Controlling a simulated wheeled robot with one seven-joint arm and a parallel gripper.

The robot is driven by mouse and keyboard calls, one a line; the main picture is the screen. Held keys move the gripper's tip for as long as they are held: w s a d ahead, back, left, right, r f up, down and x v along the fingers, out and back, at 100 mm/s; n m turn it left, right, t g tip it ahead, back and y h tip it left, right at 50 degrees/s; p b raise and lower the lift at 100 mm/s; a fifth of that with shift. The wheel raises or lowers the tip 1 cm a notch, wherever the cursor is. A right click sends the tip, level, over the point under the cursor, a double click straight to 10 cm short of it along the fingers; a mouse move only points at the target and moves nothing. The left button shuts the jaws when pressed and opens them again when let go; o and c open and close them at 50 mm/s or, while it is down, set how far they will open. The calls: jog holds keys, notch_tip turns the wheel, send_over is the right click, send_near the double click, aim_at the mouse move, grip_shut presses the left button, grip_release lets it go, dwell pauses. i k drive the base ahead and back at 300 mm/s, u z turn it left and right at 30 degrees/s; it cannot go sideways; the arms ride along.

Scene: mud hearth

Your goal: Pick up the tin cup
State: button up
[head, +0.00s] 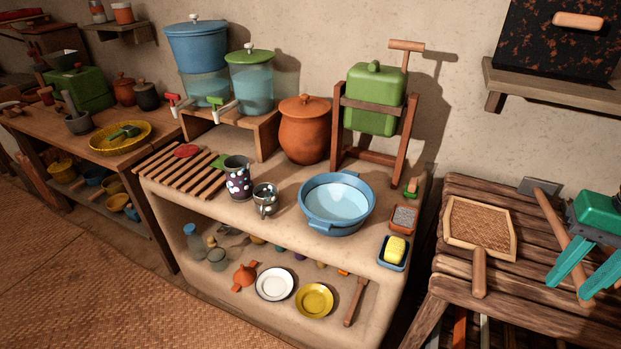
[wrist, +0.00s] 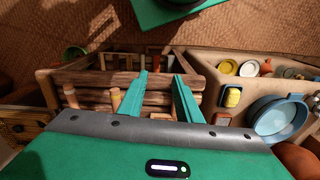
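Two dark cups with white spots stand upright on the clay counter (head: 216,209) in the head view. One is a taller cup (head: 238,178); the other is a smaller, rounder cup (head: 265,198) just to its right. I cannot tell for sure which is the tin cup. My gripper (head: 568,290) is at the far right of the head view, above the wooden slatted table and well away from both cups. Its teal fingers are apart with nothing between them, as the wrist view (wrist: 160,78) also shows. Neither cup can be made out in the wrist view.
A blue basin (head: 337,203) stands right of the cups. A wooden slatted rack (head: 180,170) lies to their left, and a clay pot (head: 304,130) stands behind. A yellow sponge (head: 396,249) sits in a tray at the counter's right end. A woven paddle (head: 480,228) lies on the slatted table.

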aim_at(265, 195)
jog(key=z, duration=1.9)
jog(key=k, duration=1)
jog(key=u, duration=1.8)
jog(key=i, duration=1)
jog(key=u, duration=0.05)
